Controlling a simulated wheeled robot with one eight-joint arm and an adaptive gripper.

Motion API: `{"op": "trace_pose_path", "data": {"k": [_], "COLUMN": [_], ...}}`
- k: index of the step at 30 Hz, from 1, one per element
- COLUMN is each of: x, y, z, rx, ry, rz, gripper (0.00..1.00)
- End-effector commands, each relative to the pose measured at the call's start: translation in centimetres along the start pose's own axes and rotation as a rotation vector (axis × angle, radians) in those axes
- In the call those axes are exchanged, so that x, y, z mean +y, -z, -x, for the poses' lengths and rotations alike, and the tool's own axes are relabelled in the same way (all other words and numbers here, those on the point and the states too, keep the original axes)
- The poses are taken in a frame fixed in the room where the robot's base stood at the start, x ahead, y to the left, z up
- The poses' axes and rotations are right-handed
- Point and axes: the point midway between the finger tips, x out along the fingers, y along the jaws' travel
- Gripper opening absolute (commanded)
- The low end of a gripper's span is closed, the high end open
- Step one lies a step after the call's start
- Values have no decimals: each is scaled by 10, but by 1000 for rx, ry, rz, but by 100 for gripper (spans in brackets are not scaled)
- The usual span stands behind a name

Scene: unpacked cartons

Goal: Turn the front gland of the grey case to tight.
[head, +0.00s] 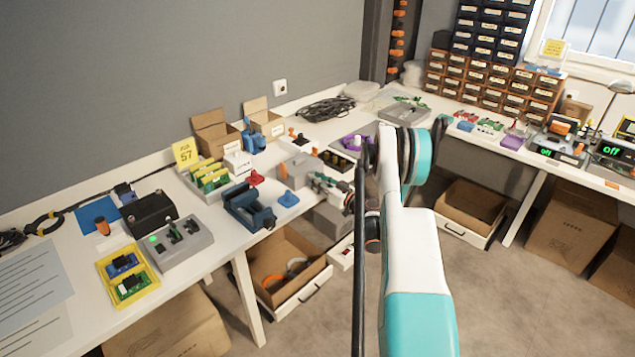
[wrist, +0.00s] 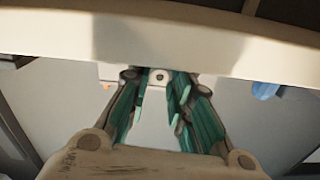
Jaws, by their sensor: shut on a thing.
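The grey case (head: 299,172) stands near the front edge of the bench in the head view, with an orange part (head: 283,170) on its left and another orange-topped part behind. My gripper (head: 318,180) is at the front of the case, partly behind my arm. In the wrist view my gripper (wrist: 158,88) has its teal fingers closed around a small pale round part with a dark centre, the front gland (wrist: 158,77). In the head view the gripper hides this gland. How far it is turned cannot be seen.
A blue vise (head: 248,207) and a blue cone-like piece (head: 288,198) stand left of the gripper. A purple part (head: 354,142) and a dark tray lie behind it. An open carton in a drawer (head: 283,268) is below the bench.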

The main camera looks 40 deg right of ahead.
Motion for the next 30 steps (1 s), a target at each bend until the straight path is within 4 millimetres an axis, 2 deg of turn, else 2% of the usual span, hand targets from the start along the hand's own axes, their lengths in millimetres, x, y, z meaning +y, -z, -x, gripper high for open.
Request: {"op": "trace_pose_path", "data": {"k": [6,7,9,20,23,30], "x": [0,0,0,0,1,1], "y": [-1,-1,-1,0,0,0], "z": [1,1,1,2,10,48], "rx": [-1,-1,-1,-1,0,0], "ry": [0,0,0,0,-1,-3], "rz": [2,2,2,2,2,2], "gripper": [0,24,40,41,41,41]}}
